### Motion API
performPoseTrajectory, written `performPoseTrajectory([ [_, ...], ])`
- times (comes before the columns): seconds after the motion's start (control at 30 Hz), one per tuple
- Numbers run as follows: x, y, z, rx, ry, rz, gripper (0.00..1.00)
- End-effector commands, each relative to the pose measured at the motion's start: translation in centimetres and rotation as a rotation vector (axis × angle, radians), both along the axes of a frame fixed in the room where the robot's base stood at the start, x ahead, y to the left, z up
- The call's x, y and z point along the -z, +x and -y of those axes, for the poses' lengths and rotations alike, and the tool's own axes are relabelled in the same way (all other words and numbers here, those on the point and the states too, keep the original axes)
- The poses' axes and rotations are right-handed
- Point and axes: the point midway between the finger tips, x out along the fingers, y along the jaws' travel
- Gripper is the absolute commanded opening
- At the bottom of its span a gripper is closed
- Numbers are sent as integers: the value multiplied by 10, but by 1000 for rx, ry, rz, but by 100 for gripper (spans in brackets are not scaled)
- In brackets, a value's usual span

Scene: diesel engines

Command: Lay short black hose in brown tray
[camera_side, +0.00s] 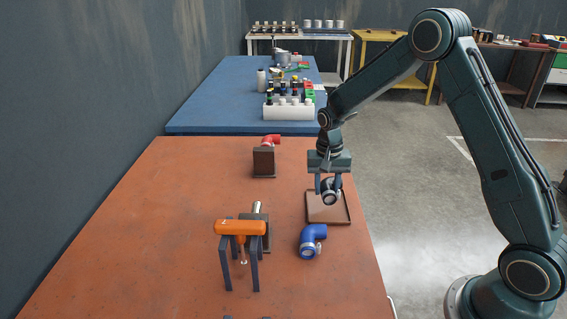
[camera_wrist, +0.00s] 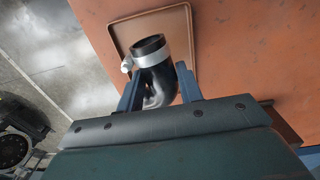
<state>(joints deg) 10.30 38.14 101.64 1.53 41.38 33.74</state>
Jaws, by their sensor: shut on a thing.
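The short black hose (camera_wrist: 160,88) has a silver clamp band at its open end and is held between the two fingers of my gripper (camera_wrist: 160,92). The tray is shallow and lies flat near the table's right edge. In the wrist view the tray (camera_wrist: 122,25) shows behind the hose, which appears over it. The gap between hose and tray is hard to judge. No other thing lies in the visible part of the tray.
A blue elbow hose (camera_side: 313,238) lies in front of the tray. An orange tool (camera_side: 240,227) rests on a dark stand to the left. A red hose (camera_side: 271,141) sits by a brown block (camera_side: 263,162) farther back. A blue table (camera_side: 215,98) with parts stands behind.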

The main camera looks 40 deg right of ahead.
Motion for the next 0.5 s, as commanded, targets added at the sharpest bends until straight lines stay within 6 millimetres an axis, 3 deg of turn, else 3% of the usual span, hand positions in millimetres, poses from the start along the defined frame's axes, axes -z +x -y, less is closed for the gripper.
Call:
performPoseTrajectory([
  [0.5,25,0,0,0,1,-1,0],
])
